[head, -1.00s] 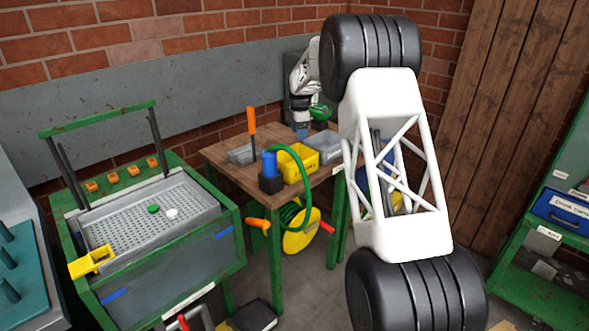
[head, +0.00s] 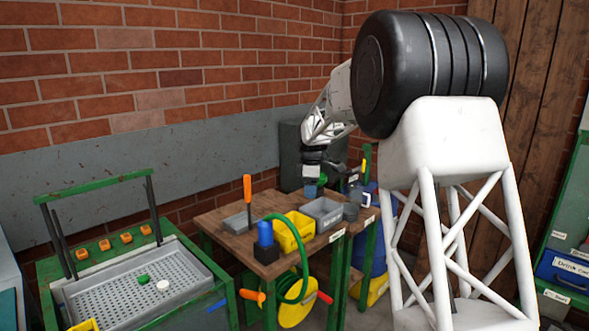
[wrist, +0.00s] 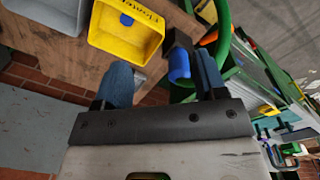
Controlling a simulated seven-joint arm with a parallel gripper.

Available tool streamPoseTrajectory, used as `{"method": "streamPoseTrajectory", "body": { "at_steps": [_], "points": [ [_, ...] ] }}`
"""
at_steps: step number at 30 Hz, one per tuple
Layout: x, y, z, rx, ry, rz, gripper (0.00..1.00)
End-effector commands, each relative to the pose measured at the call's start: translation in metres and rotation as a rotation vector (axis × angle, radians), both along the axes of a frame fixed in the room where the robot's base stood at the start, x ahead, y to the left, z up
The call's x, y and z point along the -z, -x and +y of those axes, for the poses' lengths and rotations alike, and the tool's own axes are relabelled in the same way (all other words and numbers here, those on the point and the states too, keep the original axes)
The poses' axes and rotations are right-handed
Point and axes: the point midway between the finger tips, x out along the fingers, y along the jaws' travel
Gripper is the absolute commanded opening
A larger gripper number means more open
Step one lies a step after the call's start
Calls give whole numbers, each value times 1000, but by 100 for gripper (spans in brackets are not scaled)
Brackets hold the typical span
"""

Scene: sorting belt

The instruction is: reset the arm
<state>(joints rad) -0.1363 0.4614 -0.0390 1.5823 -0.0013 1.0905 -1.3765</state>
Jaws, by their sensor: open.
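My gripper (head: 312,188) hangs above the far end of the wooden table in the head view, near the grey bin. In the wrist view its two blue fingertips stand wide apart (wrist: 163,80), with nothing held between them. The table top and a blue cylinder (wrist: 180,66) show beyond the fingers. My white arm reaches in from the right and bends down to the gripper.
The table (head: 232,228) carries a yellow bin (head: 283,240), a grey bin (head: 319,205), an orange-handled tool (head: 247,188) and a green hose (head: 303,260). A green-framed perforated tray (head: 115,285) stands left, holding a green and a white piece. Shelves (head: 565,230) stand right.

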Motion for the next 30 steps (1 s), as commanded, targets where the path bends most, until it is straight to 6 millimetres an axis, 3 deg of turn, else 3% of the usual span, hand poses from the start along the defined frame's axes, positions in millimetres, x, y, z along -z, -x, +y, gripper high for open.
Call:
{"method": "streamPoseTrajectory", "body": {
  "at_steps": [13, 30],
  "points": [
    [-52, 93, -33, 241, -16, -30, 65],
    [-91, 219, -68, 547, -44, -64, 65]
  ]
}}
